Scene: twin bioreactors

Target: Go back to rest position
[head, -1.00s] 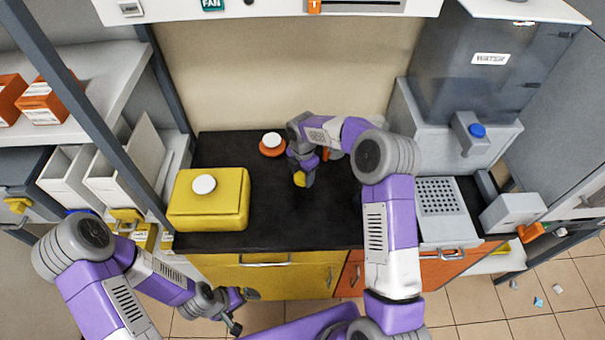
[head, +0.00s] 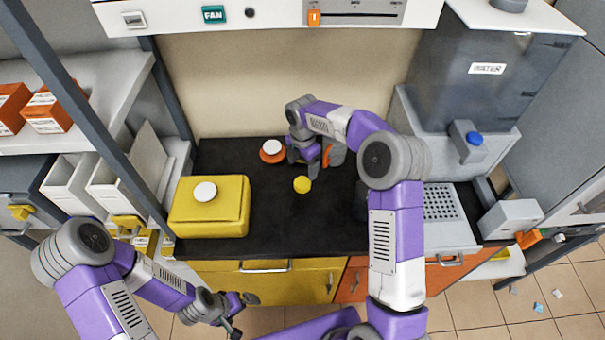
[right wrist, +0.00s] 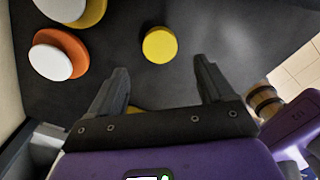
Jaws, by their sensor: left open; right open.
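My left gripper (head: 240,312) is open and empty, low at the left in front of the yellow cabinet. My right gripper is over the black worktop (head: 330,225), near its back; its fingers are mostly hidden by my own arm in the head view. In the right wrist view my right gripper (right wrist: 163,90) has its fingers spread with nothing between them. A yellow round cap (head: 302,185) sits on the worktop just in front of the right gripper. It also shows in the right wrist view (right wrist: 160,45), beyond the fingertips and apart from them.
A yellow box (head: 215,222) with a white knob stands at the worktop's left. An orange disc with a white top (head: 272,150) is left of my right gripper. A grey water dispenser (head: 470,90) stands at the right, shelves at the left. The worktop's front middle is clear.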

